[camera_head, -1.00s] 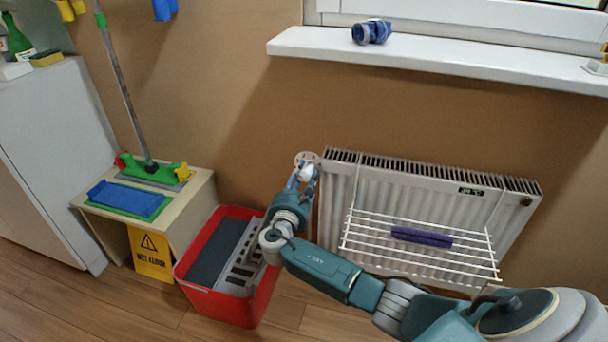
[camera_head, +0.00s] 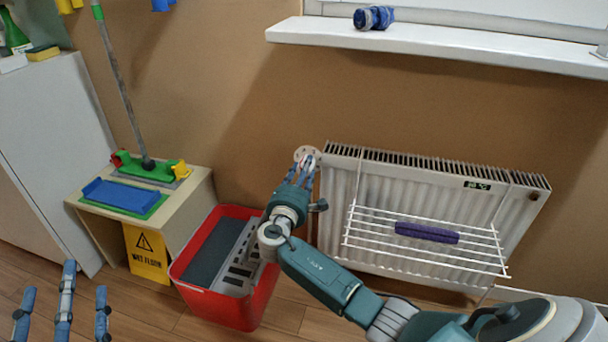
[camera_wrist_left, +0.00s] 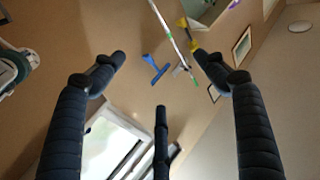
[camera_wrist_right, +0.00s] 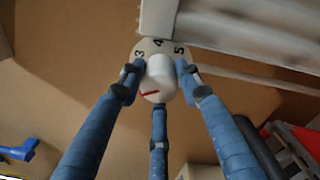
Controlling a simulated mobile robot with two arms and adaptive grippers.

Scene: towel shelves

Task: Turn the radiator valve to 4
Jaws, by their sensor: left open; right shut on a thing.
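The radiator valve is a white knob (camera_wrist_right: 160,72) on a round pale dial plate (camera_wrist_right: 150,45) at the radiator's upper left corner. The numbers 3, 4 and 5 show on the plate, with 4 at the top in the right wrist view. A short red mark shows on the knob's lower left part; I cannot tell which number it matches. My right gripper (camera_head: 304,166) is shut on the knob, its fingers on both sides of it in the right wrist view (camera_wrist_right: 160,78). My left gripper (camera_head: 62,285) is open and empty at the head view's lower left.
The white radiator (camera_head: 340,190) carries a wire rack (camera_head: 420,250) with a purple cloth (camera_head: 427,232). A red bucket (camera_head: 225,305) stands on the floor below my right gripper. A small bench (camera_head: 195,205) and a white cabinet (camera_head: 45,140) stand further left. A windowsill (camera_head: 450,52) is above.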

